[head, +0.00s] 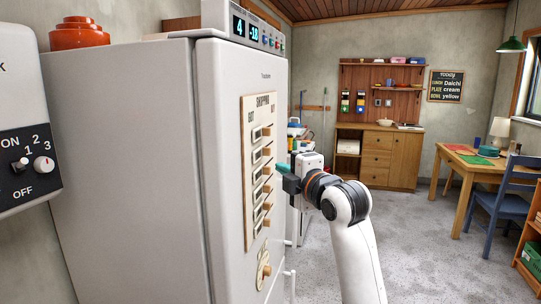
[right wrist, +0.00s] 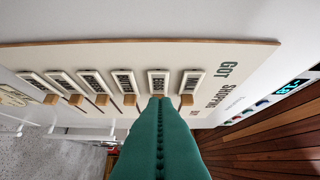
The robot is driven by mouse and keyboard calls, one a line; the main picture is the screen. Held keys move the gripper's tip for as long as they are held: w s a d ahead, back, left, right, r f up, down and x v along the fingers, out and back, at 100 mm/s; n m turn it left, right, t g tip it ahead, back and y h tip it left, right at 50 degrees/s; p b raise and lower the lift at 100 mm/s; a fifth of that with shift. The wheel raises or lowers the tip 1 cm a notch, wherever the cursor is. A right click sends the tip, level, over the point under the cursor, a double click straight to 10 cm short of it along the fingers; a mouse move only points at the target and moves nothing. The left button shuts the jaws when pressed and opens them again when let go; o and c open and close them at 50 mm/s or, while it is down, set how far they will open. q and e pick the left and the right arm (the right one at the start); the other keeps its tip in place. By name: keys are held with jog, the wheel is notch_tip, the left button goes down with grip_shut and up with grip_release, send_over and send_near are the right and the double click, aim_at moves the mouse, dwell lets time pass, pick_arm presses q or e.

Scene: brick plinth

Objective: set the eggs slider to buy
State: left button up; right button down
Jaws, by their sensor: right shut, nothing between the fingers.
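A cream shopping board (head: 249,185) is fixed to the front of the white fridge, with a column of labelled sliders. In the right wrist view, the board (right wrist: 90,58) appears turned sideways. The eggs slider (right wrist: 158,80) is second from the right there, beside the milk slider (right wrist: 190,80). My right gripper (head: 280,168) is shut and empty in front of the board. In the right wrist view its green fingertips (right wrist: 160,99) are at the eggs slider's lower end and hide its knob. I cannot tell whether they touch it. My left gripper is out of view.
The fridge (head: 130,170) fills the left of the head view. A control box (head: 25,165) is at the far left. Open floor (head: 420,230) lies to the right, with a table (head: 470,168) beyond.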

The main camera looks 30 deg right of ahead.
jog(key=p, duration=0.2)
send_near(263, 151)
jog(key=w+a, duration=0.2)
jog(key=shift+w+a, duration=0.4)
jog(key=shift+w+d+p, duration=0.75)
jog(key=shift+w+d, duration=0.7)
jog(key=shift+d, duration=0.15)
jog(key=shift+f, duration=0.1)
